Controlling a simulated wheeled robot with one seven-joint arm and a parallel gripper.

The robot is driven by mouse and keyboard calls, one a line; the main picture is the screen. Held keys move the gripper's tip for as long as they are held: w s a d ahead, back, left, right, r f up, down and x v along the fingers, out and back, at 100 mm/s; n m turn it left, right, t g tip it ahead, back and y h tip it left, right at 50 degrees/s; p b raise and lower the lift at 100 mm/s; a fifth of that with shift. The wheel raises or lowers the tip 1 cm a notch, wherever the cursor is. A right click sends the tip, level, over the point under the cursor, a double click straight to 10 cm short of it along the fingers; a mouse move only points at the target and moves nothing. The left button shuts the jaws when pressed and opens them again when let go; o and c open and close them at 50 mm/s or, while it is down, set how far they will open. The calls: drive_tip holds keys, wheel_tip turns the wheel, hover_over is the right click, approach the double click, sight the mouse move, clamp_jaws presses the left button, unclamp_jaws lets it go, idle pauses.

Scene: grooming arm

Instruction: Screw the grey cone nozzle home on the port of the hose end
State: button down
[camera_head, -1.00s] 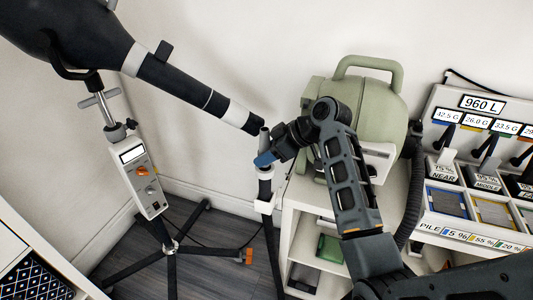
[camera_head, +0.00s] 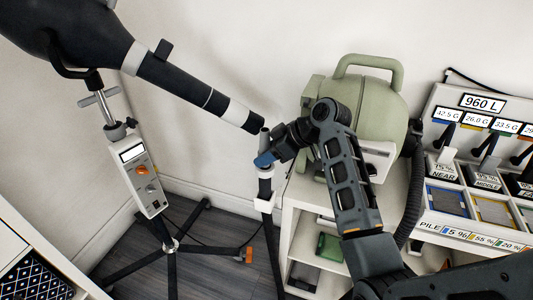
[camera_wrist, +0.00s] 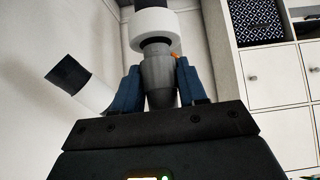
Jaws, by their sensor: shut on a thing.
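The grey cone nozzle (camera_wrist: 158,78) is between the two blue fingers of my gripper (camera_wrist: 160,85), which is shut on it in the wrist view. A white collar (camera_wrist: 155,30) of the hose end sits right against the nozzle's wide end, in line with it; I cannot tell how far the thread is engaged. In the head view my gripper (camera_head: 265,159) is at the top of the upright hose end (camera_head: 265,187). The nozzle's grey tip (camera_head: 264,135) sticks up above the fingers. The port itself is hidden.
A green machine (camera_head: 365,110) stands on a white shelf to the right. A stand with a meter (camera_head: 138,170) is at left. A rack (camera_head: 480,150) is at far right.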

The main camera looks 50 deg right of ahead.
drive_tip(key=shift+f+b, duration=0.35)
drive_tip(key=shift+f, duration=0.35)
drive_tip(key=c, duration=0.5)
unclamp_jaws()
drive_tip(key=shift+c, duration=0.2)
drive_tip(key=shift+s, duration=0.1)
drive_tip(key=v, duration=0.7)
drive_tip(key=shift+s+r+b, duration=0.2)
drive_tip(key=shift+r+b, duration=0.1)
drive_tip(key=shift+b, duration=0.1)
drive_tip(key=shift+d, duration=0.1)
